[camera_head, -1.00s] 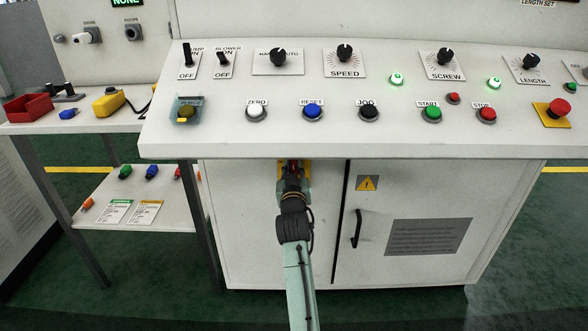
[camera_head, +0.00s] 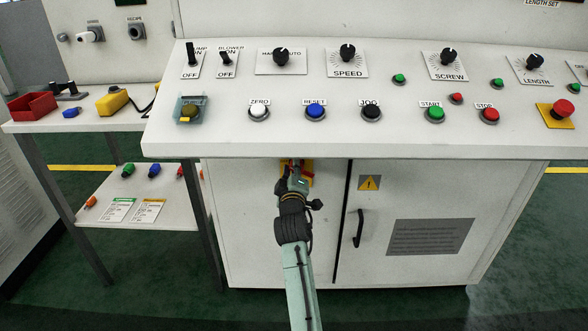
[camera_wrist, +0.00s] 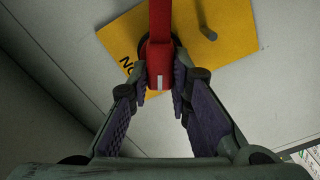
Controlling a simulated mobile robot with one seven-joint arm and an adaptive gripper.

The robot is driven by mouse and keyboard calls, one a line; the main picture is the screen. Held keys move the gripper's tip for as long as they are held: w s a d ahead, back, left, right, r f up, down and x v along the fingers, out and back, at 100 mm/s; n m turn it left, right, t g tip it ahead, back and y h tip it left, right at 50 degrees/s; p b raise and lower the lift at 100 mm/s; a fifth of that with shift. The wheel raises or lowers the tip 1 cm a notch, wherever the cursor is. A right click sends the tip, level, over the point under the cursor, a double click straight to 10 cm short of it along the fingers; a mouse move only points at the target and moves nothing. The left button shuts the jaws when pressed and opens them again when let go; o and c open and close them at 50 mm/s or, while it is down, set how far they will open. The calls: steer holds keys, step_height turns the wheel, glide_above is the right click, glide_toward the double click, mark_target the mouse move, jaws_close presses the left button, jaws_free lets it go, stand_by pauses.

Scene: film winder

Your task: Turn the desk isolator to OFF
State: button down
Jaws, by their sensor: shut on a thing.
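The desk isolator has a red handle (camera_wrist: 159,58) on a yellow plate (camera_wrist: 222,35), which shows tilted in the wrist view. A small grey peg stands on the plate, and part of its lettering is hidden. My gripper (camera_wrist: 160,88) has one finger on each side of the handle's end and is shut on it. In the head view the yellow plate (camera_head: 309,172) is on the cabinet front just under the desk edge, mostly hidden behind my gripper (camera_head: 297,172). The handle's exact angle against the plate's markings cannot be read.
The control desk (camera_head: 350,146) overhangs just above my gripper. A cabinet door with a black handle (camera_head: 357,228) and a yellow warning sign (camera_head: 369,182) is to the right. A side shelf (camera_head: 175,212) stands to the left. The floor in front is clear.

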steer(key=n, duration=0.5)
steer(key=shift+a+f+n, duration=0.1)
steer(key=shift+f+n, duration=0.15)
steer(key=shift+n, duration=0.05)
stand_by(0.4)
steer(key=c, duration=1.5)
jaws_free()
steer(key=s, duration=1.2)
